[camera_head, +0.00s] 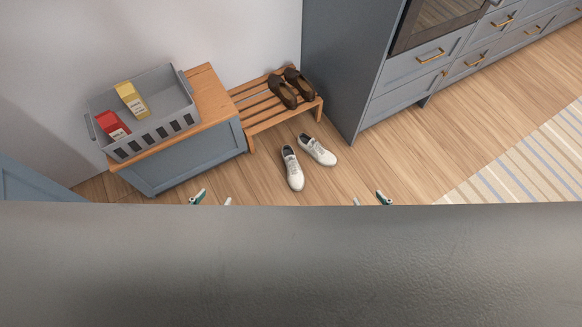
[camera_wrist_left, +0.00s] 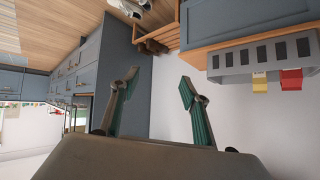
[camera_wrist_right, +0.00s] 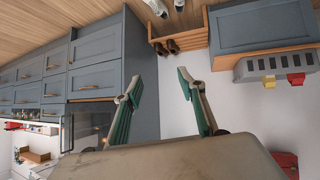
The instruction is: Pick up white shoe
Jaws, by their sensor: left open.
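Two white shoes stand on the wood floor in front of the slatted rack in the head view. The left one (camera_head: 292,169) points toward me, and the right one (camera_head: 318,152) lies beside it at an angle. They show partly at the top edge of the left wrist view (camera_wrist_left: 131,8) and of the right wrist view (camera_wrist_right: 157,8). My left gripper (camera_head: 210,198) shows only its fingertips above my grey body, nearer than the shoes; it is open and empty. My right gripper (camera_head: 371,198) is likewise low in view, open and empty.
A slatted wooden rack (camera_head: 262,110) holds brown shoes (camera_head: 283,92). To its left, a grey basket (camera_head: 160,95) with a red and a yellow package sits on a wood-topped blue bench (camera_head: 185,160). Blue cabinets (camera_head: 345,60) stand right. Floor around the white shoes is clear; a striped rug (camera_head: 535,160) lies right.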

